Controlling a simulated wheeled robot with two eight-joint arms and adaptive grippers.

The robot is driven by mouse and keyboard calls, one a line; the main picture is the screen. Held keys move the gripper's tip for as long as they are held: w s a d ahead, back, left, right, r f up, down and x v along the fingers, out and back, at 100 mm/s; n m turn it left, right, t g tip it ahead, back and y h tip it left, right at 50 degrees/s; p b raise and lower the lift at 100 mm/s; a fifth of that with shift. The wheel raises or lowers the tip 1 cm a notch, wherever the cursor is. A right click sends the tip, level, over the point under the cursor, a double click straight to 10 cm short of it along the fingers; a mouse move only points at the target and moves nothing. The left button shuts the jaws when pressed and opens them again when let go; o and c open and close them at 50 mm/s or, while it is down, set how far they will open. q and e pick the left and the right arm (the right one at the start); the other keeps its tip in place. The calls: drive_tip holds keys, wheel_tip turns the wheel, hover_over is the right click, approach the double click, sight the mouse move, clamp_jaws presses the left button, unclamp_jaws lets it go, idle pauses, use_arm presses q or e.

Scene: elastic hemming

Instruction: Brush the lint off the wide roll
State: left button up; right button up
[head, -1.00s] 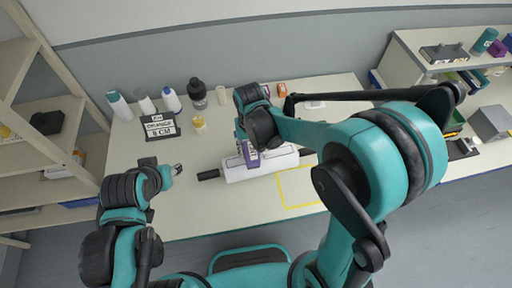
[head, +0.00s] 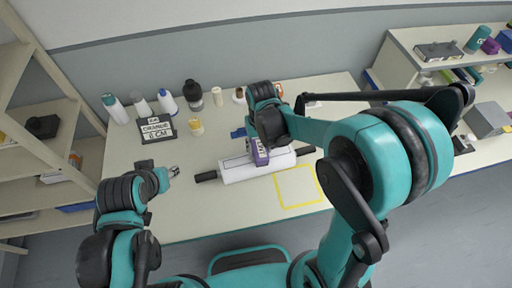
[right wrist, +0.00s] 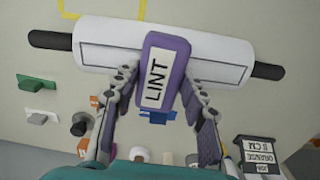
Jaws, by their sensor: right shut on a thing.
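The wide roll (head: 232,171) is a white cylinder with black end handles, lying on the table. It also spans the top of the right wrist view (right wrist: 218,60). A purple lint brush (head: 260,154) labelled "LINT" is over the middle of the roll and appears to touch it; it also shows in the right wrist view (right wrist: 165,72). My right gripper (right wrist: 160,88) is shut on the brush, with a finger on each side. No lint can be made out on the roll. My left gripper (head: 174,171) is left of the roll, above the table; its jaws are too small to read.
Several bottles (head: 167,101) and a black sign (head: 157,128) stand at the back left. A blue item (head: 238,133) lies behind the roll. The front left of the table is clear.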

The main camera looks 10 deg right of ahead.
sight(260, 148)
drive_tip(key=shift+r+p, duration=2.3)
drive_tip(key=shift+r, duration=0.7)
